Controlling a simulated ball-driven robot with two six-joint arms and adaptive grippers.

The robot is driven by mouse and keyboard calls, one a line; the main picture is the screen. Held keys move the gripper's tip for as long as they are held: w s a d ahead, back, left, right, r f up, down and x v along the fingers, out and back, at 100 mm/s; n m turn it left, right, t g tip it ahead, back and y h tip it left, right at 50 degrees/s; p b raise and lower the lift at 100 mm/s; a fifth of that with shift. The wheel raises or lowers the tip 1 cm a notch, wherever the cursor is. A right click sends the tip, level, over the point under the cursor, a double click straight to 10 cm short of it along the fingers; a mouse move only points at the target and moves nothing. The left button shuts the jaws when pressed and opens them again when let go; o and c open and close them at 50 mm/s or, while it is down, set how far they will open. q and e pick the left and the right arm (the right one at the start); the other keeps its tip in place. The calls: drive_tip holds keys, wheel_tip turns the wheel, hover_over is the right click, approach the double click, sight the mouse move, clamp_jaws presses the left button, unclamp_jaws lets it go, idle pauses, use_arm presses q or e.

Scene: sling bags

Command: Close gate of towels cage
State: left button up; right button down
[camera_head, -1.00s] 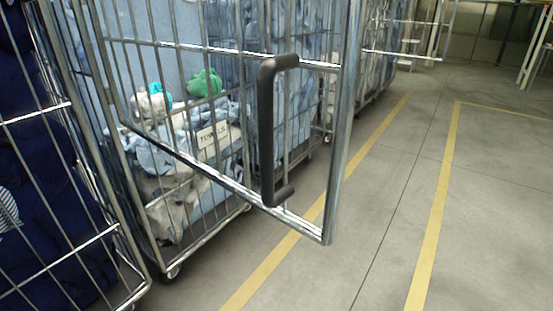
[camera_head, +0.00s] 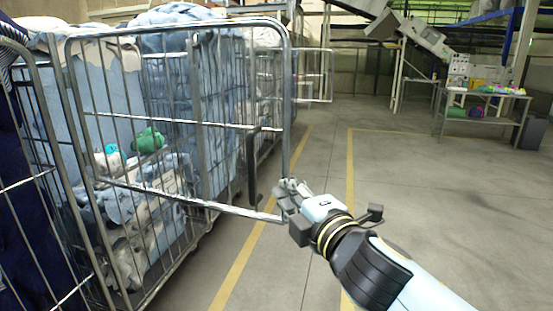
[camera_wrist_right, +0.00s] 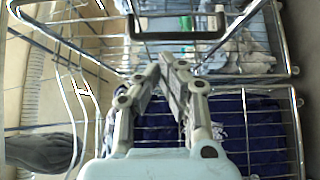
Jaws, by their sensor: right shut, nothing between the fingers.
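The towels cage (camera_head: 176,266) is a wire roll cage holding light blue cloth, with a green bundle (camera_head: 149,140) inside. Its wire gate (camera_head: 288,120) stands swung open, out from the cage. A black handle (camera_head: 251,168) is fixed near the gate's free edge. My right gripper (camera_head: 285,188) is by the lower free corner of the gate, right of the handle; whether it touches the frame cannot be told. In the wrist view my right gripper (camera_wrist_right: 160,62) is shut and empty, with the handle (camera_wrist_right: 178,35) beyond its tips. My left gripper is not in view.
A cage with dark blue cloth (camera_head: 22,220) stands at the left; this cloth also shows in the wrist view (camera_wrist_right: 245,128). Yellow lines (camera_head: 350,190) mark the open grey floor at the right. A table (camera_head: 486,92) with coloured items stands far back right.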

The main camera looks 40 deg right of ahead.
drive_tip(key=w, duration=0.1)
drive_tip(key=p, duration=0.2)
approach(266, 154)
drive_tip(key=w+a, duration=0.3)
drive_tip(key=shift+w+d, duration=0.35)
drive_tip(key=shift+d, duration=0.25)
drive_tip(key=shift+w+d, duration=0.4)
drive_tip(key=shift+d, duration=0.25)
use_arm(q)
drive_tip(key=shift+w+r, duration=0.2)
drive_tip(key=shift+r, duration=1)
use_arm(e)
drive_tip(key=shift+w+d, duration=0.35)
drive_tip(key=shift+d, duration=0.2)
